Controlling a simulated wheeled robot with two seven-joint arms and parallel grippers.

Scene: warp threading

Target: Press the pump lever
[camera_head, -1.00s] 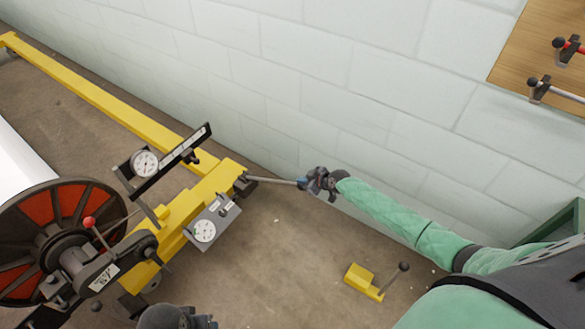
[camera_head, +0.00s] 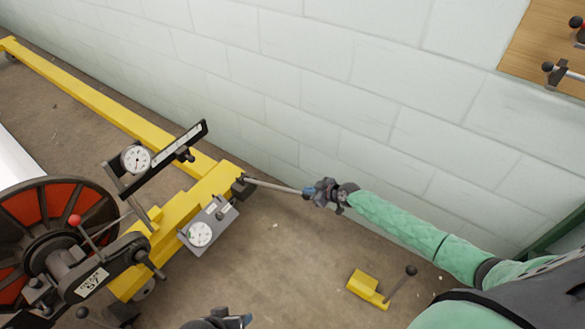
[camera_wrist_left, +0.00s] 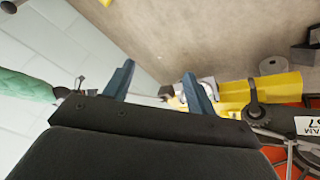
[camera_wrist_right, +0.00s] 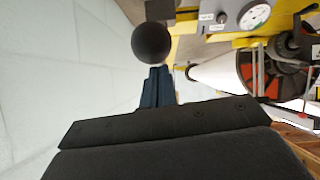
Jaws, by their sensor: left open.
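A grey rod lever (camera_head: 272,186) sticks out to the right from a black block at the end of the yellow machine beam (camera_head: 205,188). My right gripper (camera_head: 310,191) is at the rod's far end. In the right wrist view its blue fingers (camera_wrist_right: 157,85) are together, and a black ball knob (camera_wrist_right: 152,43) sits just past their tips. I cannot tell whether they touch it. My left gripper (camera_head: 238,322) is at the bottom edge of the head view. In the left wrist view its fingers (camera_wrist_left: 158,82) are apart with nothing between them.
A small yellow block with a black-knobbed lever (camera_head: 368,289) stands on the floor. Dial gauges (camera_head: 200,234) and a red-and-black wheel (camera_head: 30,215) are on the left. A pale block wall (camera_head: 380,80) runs behind. A wooden board (camera_head: 535,45) is at top right.

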